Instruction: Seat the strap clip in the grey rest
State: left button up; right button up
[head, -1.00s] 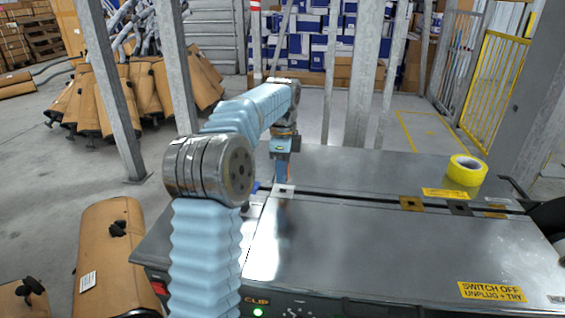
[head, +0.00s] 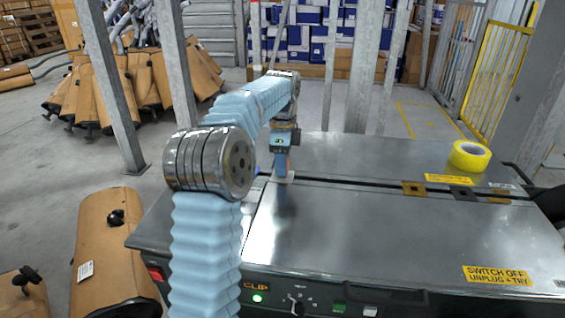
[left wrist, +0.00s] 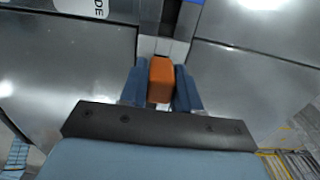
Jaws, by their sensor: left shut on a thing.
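My left gripper (head: 282,168) points down over the slot that crosses the metal bench, at a small pale grey square piece (head: 284,178). In the left wrist view, its blue fingers (left wrist: 160,92) are shut on an orange block (left wrist: 160,80), which appears to be the strap clip. The pale grey piece (left wrist: 161,47) shows just beyond the block there. I cannot tell whether the block touches it. The fingers mostly hide the block in the head view. A darker grey square (head: 463,193) lies farther right on the slot. My right gripper is not in view.
Brown squares (head: 413,188) flank the darker grey one along the slot. A yellow tape roll (head: 469,156) stands on the bench's back right. The front panel has a lit green button and a knob (head: 297,306). The bench's middle top is clear.

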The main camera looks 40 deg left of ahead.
pick_arm(q)
jog(key=shift+p, duration=0.35)
jog(key=shift+p, duration=0.6)
dwell(1.3)
jog(key=shift+f, duration=0.4)
dwell(0.4)
jog(key=o, duration=1)
jog(key=shift+o, duration=0.2)
notch_tip(320, 180, up, 12)
jog(key=shift+r+p, duration=0.1)
jog(key=shift+p, duration=0.5)
jog(key=shift+r, duration=0.75)
